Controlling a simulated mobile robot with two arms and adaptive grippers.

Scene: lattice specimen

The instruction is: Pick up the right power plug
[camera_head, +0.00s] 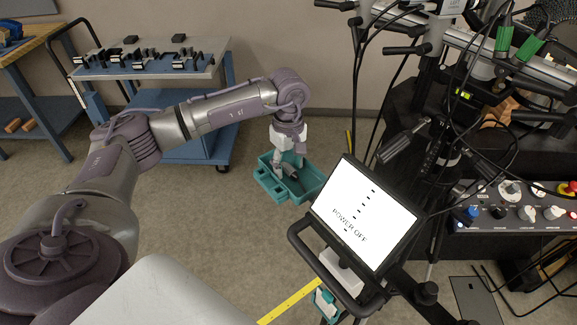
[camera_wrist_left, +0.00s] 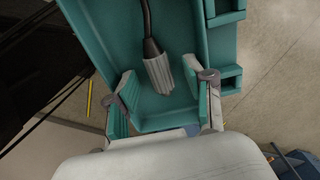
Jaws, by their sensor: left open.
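A grey ribbed plug (camera_wrist_left: 158,72) with a black cable lies inside a teal holder in the left wrist view. The teal holder (camera_wrist_left: 100,22) also shows near the middle of the head view (camera_head: 308,192). My left gripper (camera_head: 287,168) reaches down over the holder with its fingers spread. In the left wrist view the gripper (camera_wrist_left: 163,92) has one finger on each side of the plug's near end, with gaps between. I cannot tell whether this is the right plug.
A screen (camera_head: 365,215) reading "POWER OFF" stands right of the holder. A control panel (camera_head: 515,205) and hanging cables fill the right side. A blue cart (camera_head: 185,125) with dark clamps stands behind my left arm. A yellow strip (camera_head: 290,302) crosses the floor.

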